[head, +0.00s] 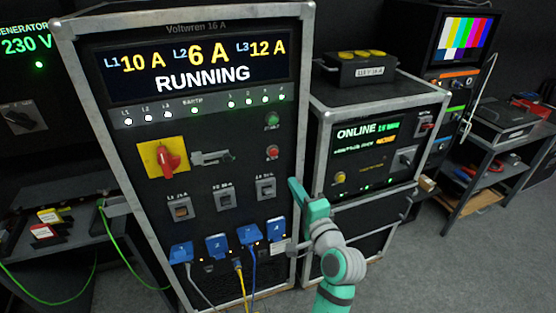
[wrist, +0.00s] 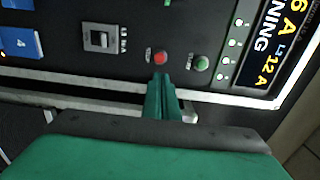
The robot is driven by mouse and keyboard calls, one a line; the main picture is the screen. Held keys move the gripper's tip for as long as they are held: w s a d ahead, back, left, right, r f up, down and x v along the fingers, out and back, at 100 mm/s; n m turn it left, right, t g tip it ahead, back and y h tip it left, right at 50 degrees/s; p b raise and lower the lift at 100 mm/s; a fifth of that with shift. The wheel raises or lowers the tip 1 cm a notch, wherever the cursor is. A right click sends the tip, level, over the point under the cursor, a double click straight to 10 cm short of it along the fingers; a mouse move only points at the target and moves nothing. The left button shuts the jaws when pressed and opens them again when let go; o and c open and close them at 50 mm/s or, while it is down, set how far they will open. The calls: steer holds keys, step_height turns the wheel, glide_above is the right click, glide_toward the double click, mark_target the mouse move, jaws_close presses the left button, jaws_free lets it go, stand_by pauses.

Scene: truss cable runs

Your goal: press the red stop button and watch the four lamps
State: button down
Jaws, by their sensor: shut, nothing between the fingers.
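The red stop button (head: 272,152) sits on the right side of the black panel, below a green button (head: 272,119). In the wrist view the red button (wrist: 160,57) shows just beyond my fingertips, with the green one (wrist: 201,63) to its right. My gripper (head: 293,184) is shut and empty, below and right of the red button in the head view; in the wrist view its green fingers (wrist: 161,79) point at the button, with a small gap visible in the picture. The numbered lamps (head: 257,101) under the display glow pale green-white; they also show in the wrist view (wrist: 232,51).
The display (head: 195,65) reads RUNNING with 10 A, 6 A and 12 A. A red rotary switch (head: 167,159) on a yellow plate, breakers (head: 223,199) and blue plugs (head: 217,245) with cables share the panel. A second rack (head: 372,150) stands close on the right.

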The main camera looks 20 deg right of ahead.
mark_target(274, 153)
steer(key=w, duration=1.3)
steer(key=shift+w+a, duration=0.3)
steer(key=shift+a, duration=0.1)
steer(key=shift+w, duration=0.15)
steer(key=shift+d, duration=0.1)
